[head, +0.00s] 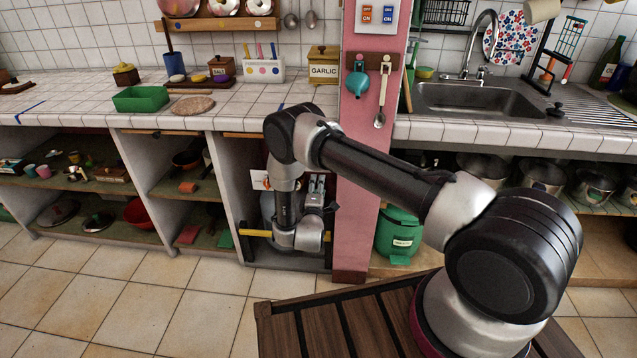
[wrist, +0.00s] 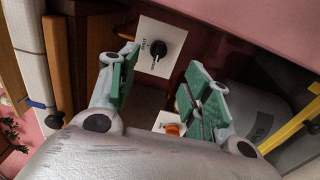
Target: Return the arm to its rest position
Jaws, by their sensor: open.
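My arm reaches across the head view from the lower right and bends down at the counter's front edge. My gripper (head: 316,188) is in front of the open bay under the counter, left of the pink pillar. In the wrist view, its two green-padded fingers (wrist: 160,90) are spread apart with nothing between them. Beyond the fingers are a white plate with a black knob (wrist: 155,50) and a white plate with an orange knob (wrist: 172,128). I cannot tell from these views how far the fingertips are from the plates.
A grey cylinder (wrist: 255,112) and a yellow bar (wrist: 290,130) are right of the fingers in the wrist view. The pink pillar (head: 357,200) stands close to my gripper. The tiled counter (head: 230,108) is close to the arm's bend. Open floor (head: 130,300) lies at left.

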